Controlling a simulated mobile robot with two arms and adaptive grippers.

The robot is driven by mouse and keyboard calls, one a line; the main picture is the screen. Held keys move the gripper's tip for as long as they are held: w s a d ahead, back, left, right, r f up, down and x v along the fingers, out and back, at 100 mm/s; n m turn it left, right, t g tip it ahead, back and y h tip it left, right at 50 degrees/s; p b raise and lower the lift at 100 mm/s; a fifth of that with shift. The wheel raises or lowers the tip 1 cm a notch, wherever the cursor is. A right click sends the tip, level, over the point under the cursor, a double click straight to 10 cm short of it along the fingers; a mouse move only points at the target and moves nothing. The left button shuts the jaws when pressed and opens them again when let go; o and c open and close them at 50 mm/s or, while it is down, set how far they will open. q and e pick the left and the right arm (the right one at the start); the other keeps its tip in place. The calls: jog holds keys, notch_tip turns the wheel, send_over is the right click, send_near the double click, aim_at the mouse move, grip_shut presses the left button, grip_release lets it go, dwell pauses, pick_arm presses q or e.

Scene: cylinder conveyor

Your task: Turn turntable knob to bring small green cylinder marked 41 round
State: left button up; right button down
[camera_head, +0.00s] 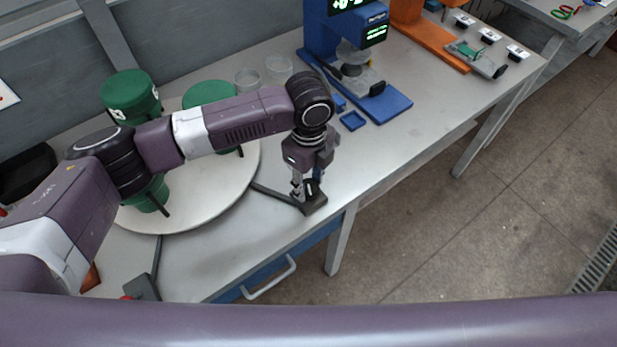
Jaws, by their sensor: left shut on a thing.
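The turntable is a pale round disc (190,215) on the table at the left. Its dark arm (270,192) runs out to a dark block with a knob (316,201) near the table's front edge. My left gripper (304,192) points down there and is shut on the knob. Green cylinders stand on the disc: a tall one (130,92) at the back left, a wide one (210,93) behind my arm, and a smaller one (152,192) partly hidden by my arm. I cannot read the number 41 on any of them. My right gripper is not in view.
A blue device (340,35) with a display stands at the table's back, with a small blue tray (352,121) before it. Two clear dishes (278,67) stand behind my arm. An orange stand (430,40) is further right.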

pick_arm(q)
jog(key=shift+m, duration=1)
jog(key=shift+p, duration=0.3)
jog(key=shift+m+p, duration=0.4)
jog(key=shift+m, duration=1.3)
jog(key=shift+s+f+m, duration=0.1)
jog(key=shift+m, duration=2.5)
dwell(1.7)
jog(key=o, duration=1)
jog(key=shift+o, duration=0.8)
